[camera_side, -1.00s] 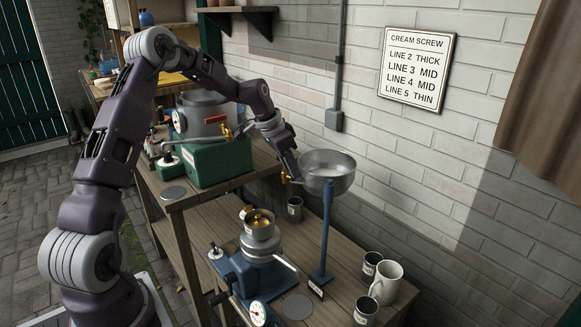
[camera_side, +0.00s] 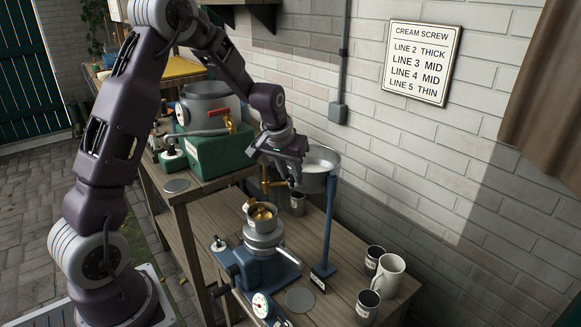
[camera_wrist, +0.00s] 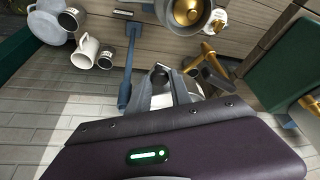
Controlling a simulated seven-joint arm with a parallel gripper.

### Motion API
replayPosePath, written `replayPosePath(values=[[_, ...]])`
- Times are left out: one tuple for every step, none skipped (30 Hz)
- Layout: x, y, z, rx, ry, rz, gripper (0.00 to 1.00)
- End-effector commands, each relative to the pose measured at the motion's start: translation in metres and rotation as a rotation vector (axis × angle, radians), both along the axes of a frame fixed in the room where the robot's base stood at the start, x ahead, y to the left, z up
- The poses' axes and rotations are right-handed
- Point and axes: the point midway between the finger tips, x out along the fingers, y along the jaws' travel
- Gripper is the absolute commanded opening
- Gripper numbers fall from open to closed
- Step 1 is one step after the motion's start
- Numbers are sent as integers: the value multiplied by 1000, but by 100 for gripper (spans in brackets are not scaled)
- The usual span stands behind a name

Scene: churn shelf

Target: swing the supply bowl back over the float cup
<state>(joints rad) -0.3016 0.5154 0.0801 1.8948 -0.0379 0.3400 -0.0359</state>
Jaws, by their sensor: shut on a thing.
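The supply bowl (camera_side: 322,160) is a wide grey metal bowl beside the top of a blue post (camera_side: 329,225). A brass tap (camera_side: 266,184) sticks out on its left. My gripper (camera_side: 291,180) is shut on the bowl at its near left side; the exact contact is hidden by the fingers. The float cup (camera_side: 249,217), with a brass float in it, sits on top of the blue separator, below and a little left of the tap. In the wrist view the float cup (camera_wrist: 170,16) is at the top, and my fingers (camera_wrist: 162,80) hide most of the bowl.
A green machine (camera_side: 215,150) with a grey tank is on the higher bench behind left. A dial gauge (camera_side: 262,304) is at the separator's front. A brick wall is close behind the bowl.

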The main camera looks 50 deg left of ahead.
Motion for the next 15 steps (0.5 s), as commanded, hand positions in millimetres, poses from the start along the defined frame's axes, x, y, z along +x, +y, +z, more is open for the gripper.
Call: replayPosePath(values=[[-1,-7,1,2,-1,29,0],[-2,-9,1,1,-2,53,0],[-3,-12,1,1,-1,84,0],[-4,-14,1,2,0,107,0],[-5,-16,1,2,0,129,0],[-6,-19,1,1,-1,157,0],[-7,-21,1,1,-1,177,0],[-7,-24,1,1,-1,194,0],[-8,-26,1,1,-2,219,0],[-8,-27,1,1,-2,235,0],[-9,-29,1,1,-1,250,0],[-9,-31,1,0,-1,269,0],[-10,-32,1,0,-1,282,0],[-10,-33,0,0,-1,294,0],[-10,-34,1,0,-1,309,0]])
